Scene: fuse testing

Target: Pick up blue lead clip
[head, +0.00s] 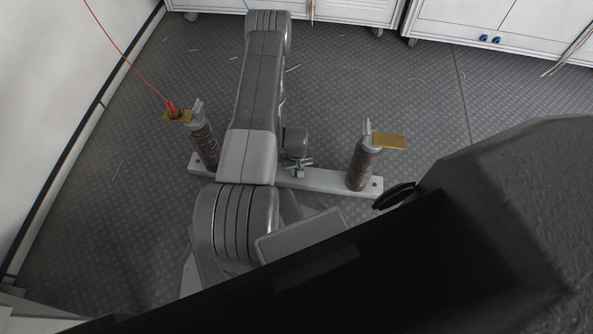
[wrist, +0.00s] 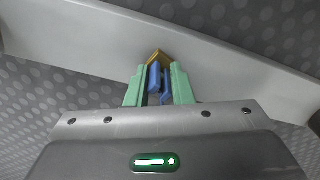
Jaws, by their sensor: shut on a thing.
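The blue lead clip (wrist: 154,77) shows in the wrist view between the green fingers of my gripper (wrist: 158,88). The fingers are shut on its blue handles. A gold-coloured piece (wrist: 159,56) shows just beyond the blue handles; I cannot tell whether it is part of the clip. In the head view my gripper (head: 299,168) is small and low near the middle of the pale base bar (head: 318,180). The clip cannot be made out there, and my arm covers part of the area.
A brown ribbed post (head: 363,165) with a gold plate (head: 390,142) stands at the bar's right end. Another post (head: 205,145) stands at the left, with a red clip and lead (head: 172,107) at its gold plate. White cabinets (head: 500,28) line the back. The patterned floor is mostly open.

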